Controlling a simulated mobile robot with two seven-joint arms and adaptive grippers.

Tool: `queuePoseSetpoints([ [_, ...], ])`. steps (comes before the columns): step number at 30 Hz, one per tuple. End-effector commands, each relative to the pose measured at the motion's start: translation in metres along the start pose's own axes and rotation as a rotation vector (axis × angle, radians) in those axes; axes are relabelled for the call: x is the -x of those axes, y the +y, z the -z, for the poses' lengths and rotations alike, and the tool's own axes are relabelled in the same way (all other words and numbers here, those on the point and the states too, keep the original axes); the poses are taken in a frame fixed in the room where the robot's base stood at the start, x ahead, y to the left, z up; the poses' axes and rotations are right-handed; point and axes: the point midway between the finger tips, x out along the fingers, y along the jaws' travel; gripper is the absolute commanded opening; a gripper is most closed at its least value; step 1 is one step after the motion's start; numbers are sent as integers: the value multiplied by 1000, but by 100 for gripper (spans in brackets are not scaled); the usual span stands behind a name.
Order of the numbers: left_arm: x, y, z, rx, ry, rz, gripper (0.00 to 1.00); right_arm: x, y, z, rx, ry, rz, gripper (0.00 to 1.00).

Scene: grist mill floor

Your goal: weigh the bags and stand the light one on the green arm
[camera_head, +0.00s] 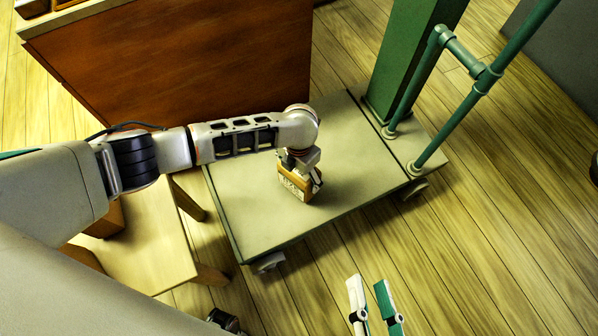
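My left arm reaches in from the left over a beige platform with green edges (240,220), which looks like a wheeled platform scale. My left gripper (304,178) points down at its middle. A small orange-brown block-like thing with a pale printed face (292,186), perhaps one of the bags, sits directly under it, with a dark finger at its right side. I cannot tell whether the fingers grip it or whether it touches the platform. My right gripper (373,302) is at the bottom, fingers apart and empty, over the floor. I cannot make out a scale reading or any other bag.
A green column (409,50) and green pipe rails (478,88) rise from the platform's far right end. A reddish-brown wooden cabinet (190,60) stands behind on the left. A light wooden stool or small table (150,245) is at the lower left. The plank floor at right is clear.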

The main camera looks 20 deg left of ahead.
Motion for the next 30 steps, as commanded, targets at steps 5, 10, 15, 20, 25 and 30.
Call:
queuePoseSetpoints([
  [5, -2, -1, -1, 0, -2, 1, 39, 0, 1, -3, -2, -5, -2, 32],
  [10, -5, -1, -1, 0, -2, 2, 39, 0, 2, -5, -4, -10, -4, 32],
  [15, -8, -1, -1, 0, -2, 2, 39, 0, 3, -8, -5, -14, -6, 32],
  [20, -8, 0, -2, 0, -3, 1, 98, 0, 4, -8, -6, -15, -7, 32],
  [25, -9, 0, -1, 0, -2, 1, 100, 0, 4, -8, -6, -15, -7, 32],
  [30, -11, 0, 1, 0, 1, 0, 100, 0, 4, -9, -7, -17, -9, 32],
])
